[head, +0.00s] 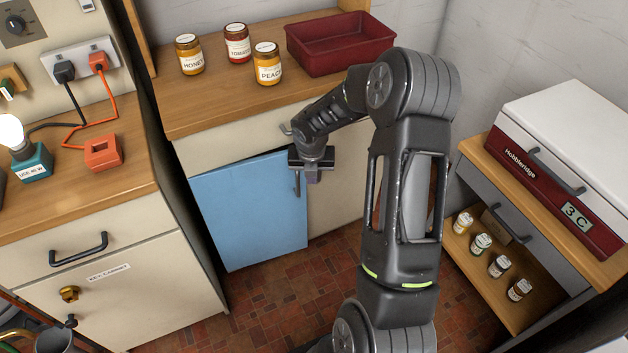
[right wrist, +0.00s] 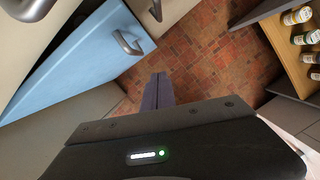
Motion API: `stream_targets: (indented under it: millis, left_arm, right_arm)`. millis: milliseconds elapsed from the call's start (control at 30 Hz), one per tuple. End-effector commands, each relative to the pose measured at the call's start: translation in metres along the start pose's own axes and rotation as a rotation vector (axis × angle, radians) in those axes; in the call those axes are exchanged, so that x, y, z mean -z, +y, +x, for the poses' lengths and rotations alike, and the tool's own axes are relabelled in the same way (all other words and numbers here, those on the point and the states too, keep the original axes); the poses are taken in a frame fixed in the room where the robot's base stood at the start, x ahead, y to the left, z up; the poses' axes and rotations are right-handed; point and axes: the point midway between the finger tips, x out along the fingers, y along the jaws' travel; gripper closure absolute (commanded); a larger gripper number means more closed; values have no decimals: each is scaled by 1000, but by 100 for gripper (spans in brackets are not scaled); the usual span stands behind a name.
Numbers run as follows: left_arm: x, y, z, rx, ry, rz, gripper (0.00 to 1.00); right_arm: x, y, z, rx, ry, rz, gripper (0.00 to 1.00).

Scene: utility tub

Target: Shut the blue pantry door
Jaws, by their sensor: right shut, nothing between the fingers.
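The blue pantry door (head: 250,212) is the lower left front of the wooden-topped cabinet. A thin dark gap shows along its top edge, so it looks slightly ajar. Its dark handle (head: 297,184) is near its right edge. My right gripper (head: 313,178) is just right of that handle, in front of the cabinet, with its fingers shut and empty. In the right wrist view the shut fingers (right wrist: 158,92) point toward the floor, apart from the blue door (right wrist: 75,58) and its handle (right wrist: 128,42). My left gripper is not in view.
A cream door (head: 335,195) adjoins the blue one on the right. Jars and a red tub (head: 330,50) stand on the counter above. A left cabinet (head: 120,280) and a right shelf unit (head: 505,225) flank the tiled floor (head: 270,300), which is clear before the door.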

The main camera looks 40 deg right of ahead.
Motion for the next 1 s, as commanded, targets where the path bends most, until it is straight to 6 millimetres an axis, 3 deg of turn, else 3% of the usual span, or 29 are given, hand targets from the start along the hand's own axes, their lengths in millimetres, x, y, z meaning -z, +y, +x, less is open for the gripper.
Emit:
stream_targets:
  millis: [200,400,800,1000]
  left_arm:
    - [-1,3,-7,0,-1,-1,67]
    - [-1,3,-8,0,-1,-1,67]
    - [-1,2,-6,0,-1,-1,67]
    - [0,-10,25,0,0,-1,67]
  right_arm:
    - [-2,-5,-44,1,-2,3,100]
    - [-1,-7,-60,2,0,2,100]
    - [0,-5,-60,0,0,-2,100]
    - [12,21,-33,-20,-6,-52,100]
